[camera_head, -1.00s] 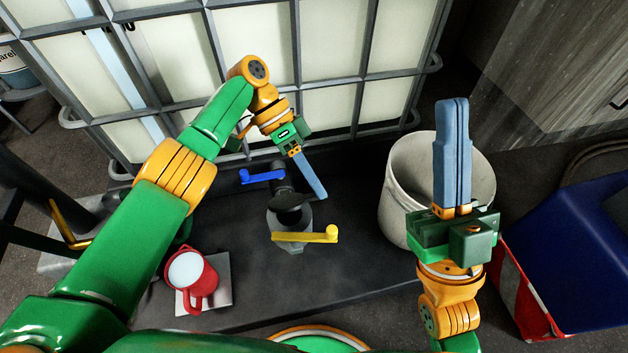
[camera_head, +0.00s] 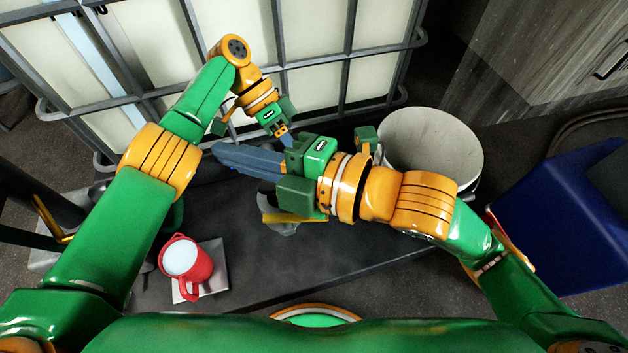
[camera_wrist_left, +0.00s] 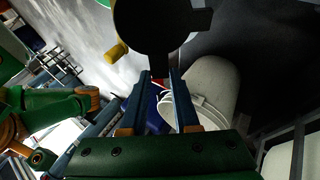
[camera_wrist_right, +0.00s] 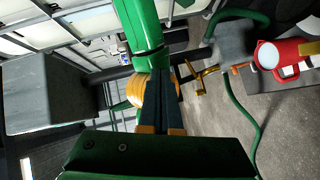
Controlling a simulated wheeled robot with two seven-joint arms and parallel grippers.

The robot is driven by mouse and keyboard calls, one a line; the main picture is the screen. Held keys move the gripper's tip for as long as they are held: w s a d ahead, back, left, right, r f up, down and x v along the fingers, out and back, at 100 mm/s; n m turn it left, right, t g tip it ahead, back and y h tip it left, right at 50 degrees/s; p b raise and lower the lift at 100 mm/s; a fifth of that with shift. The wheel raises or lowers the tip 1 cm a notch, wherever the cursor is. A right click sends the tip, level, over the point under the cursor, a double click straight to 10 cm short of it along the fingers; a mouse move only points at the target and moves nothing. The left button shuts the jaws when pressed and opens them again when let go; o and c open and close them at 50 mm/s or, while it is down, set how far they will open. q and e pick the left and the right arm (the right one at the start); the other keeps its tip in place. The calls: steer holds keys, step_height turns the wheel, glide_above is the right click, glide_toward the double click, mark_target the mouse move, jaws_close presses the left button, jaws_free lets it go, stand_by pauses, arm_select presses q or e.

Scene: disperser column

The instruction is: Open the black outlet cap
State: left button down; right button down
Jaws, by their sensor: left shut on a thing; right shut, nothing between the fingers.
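The black outlet cap (camera_wrist_left: 158,28) shows as a dark disc with side tabs at the top of the left wrist view. My left gripper (camera_wrist_left: 161,78) is shut on its near edge. In the head view the left gripper (camera_head: 287,141) reaches down behind my right gripper. My right gripper (camera_head: 218,152) is shut and empty, its blue fingers pointing left across the outlet; it hides the cap in the head view. Its closed fingers also show in the right wrist view (camera_wrist_right: 158,75). The yellow lever (camera_head: 292,218) on the outlet is partly covered, and the blue handle is mostly hidden.
A caged white tank (camera_head: 318,30) stands behind the outlet. A red mug (camera_head: 190,262) sits on a pale pad (camera_head: 216,284) at left. A whitish bucket (camera_head: 440,140) stands at right, with a blue bin (camera_head: 560,215) beyond.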

step_height(320, 180, down, 6)
steer(key=s+d+n+g+h, duration=0.2)
steer(key=s+n+h, duration=0.1)
steer(key=n+h, duration=0.35)
steer(key=w+d+n+t+h, duration=0.1)
steer(key=d+h, duration=0.1)
steer(key=d, duration=0.1)
steer(key=w+d+f+n+h, duration=0.1)
steer(key=d+n+h, duration=0.1)
steer(key=d, duration=0.1)
steer(key=w+d+f+n+t+h, duration=0.1)
steer(key=d+h, duration=0.1)
steer(key=shift+w+d+f+n+t, duration=0.1)
steer(key=shift+d+f+n+t, duration=0.05)
steer(key=shift+d+n+t, duration=0.2)
steer(key=shift+w+d+f+h, duration=0.15)
steer(key=shift+w+f+h, duration=0.1)
steer(key=x, duration=0.9)
steer(key=shift+w, duration=0.1)
